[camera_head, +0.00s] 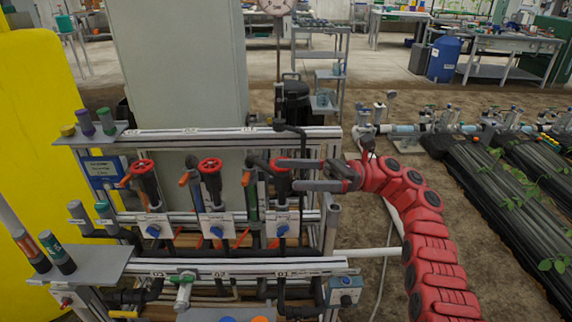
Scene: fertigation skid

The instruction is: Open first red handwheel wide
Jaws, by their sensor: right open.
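Three red handwheels stand in a row on the skid: one at the left (143,166), one in the middle (210,165) and one at the right (273,168). The right one sits above the rail spot marked 01. My right gripper (285,174) is open, its two grey fingers pointing left at this right handwheel. The fingers overlap the wheel in the picture and partly hide it. I cannot tell whether they touch it. My left gripper is not in view.
Aluminium rails (230,265) with blue-knobbed valves, orange levers and pipes frame the wheels. A tall grey cabinet (185,60) stands behind, and a yellow panel (45,130) at the left. Black covered plant beds (495,190) lie at the right, with bare soil between.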

